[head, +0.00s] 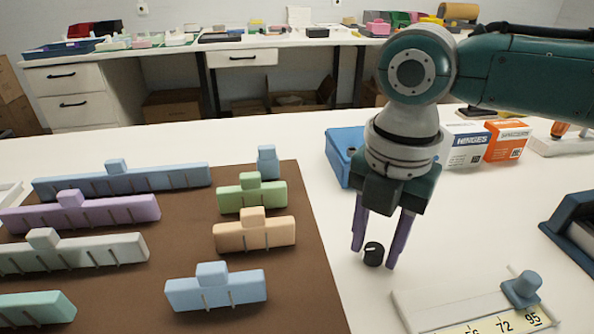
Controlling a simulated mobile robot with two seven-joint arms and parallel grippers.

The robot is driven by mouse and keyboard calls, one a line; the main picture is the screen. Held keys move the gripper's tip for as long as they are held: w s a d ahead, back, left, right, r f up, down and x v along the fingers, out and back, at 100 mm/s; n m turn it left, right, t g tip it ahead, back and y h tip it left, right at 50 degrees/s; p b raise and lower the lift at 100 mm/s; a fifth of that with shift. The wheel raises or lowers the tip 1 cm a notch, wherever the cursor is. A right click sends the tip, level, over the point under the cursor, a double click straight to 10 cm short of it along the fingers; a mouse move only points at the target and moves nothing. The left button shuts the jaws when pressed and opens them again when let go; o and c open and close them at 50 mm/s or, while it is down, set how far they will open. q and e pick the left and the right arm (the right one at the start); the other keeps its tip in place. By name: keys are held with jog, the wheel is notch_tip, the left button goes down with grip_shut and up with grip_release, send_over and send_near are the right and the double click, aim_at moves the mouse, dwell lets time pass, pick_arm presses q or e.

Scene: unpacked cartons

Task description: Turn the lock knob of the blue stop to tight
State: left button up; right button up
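A small black knob (374,254) with a white mark shows at the white table, right of the brown mat. My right gripper (375,259) points down there with its two purple fingers spread, one to each side of the knob. A narrow gap shows on both sides of the knob, so the fingers look open; I cannot tell their exact depth relative to it. A blue stop-like piece (521,288) with a round top sits on a white rail with a yellow scale (505,322) at lower right. I cannot tell whether the knob belongs to it. My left gripper is out of view.
The brown mat (300,290) at left carries several pastel blocks. A blue box (343,150) stands behind my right gripper. White-blue (466,146) and orange (507,141) cartons stand farther back. A dark blue holder (575,225) is at the right edge.

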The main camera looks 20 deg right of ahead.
grip_shut()
jog(key=shift+r, duration=0.1)
